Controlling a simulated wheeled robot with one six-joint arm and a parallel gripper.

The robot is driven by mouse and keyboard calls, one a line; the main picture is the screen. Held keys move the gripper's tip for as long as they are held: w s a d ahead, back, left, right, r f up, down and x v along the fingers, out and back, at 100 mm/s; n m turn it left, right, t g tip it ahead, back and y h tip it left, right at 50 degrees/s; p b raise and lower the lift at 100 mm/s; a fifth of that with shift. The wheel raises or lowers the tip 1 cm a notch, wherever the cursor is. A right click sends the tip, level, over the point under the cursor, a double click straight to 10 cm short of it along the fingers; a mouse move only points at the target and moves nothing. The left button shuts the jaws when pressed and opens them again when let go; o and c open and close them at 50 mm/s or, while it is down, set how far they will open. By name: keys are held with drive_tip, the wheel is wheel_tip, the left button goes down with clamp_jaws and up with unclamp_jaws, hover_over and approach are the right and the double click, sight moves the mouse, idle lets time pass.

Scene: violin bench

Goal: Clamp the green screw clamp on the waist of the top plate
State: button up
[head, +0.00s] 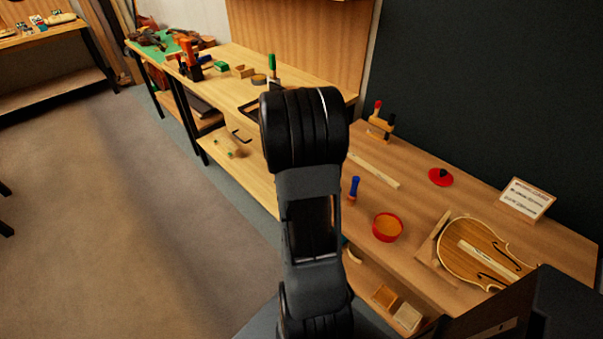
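The violin top plate (464,268) lies on the right-hand bench, with dark f-holes and a pale wooden strip (484,257) along its middle. Its lower right part is hidden behind a dark body in the corner. An upright thing with a green handle (272,62) stands on the far bench, just beyond my arm; it may be the green screw clamp, but it is too small to be sure. My arm rises through the middle of the view, well left of the plate. My gripper does not show.
On the right bench (420,208) are a blue-handled tool (353,188), a red bowl (387,227), a red disc (440,177), a red-topped block (380,119) and a sign card (526,198). Wooden blocks (396,308) lie lower down. Open floor (120,220) spreads left.

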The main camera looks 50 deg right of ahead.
clamp_jaws()
idle(0.4)
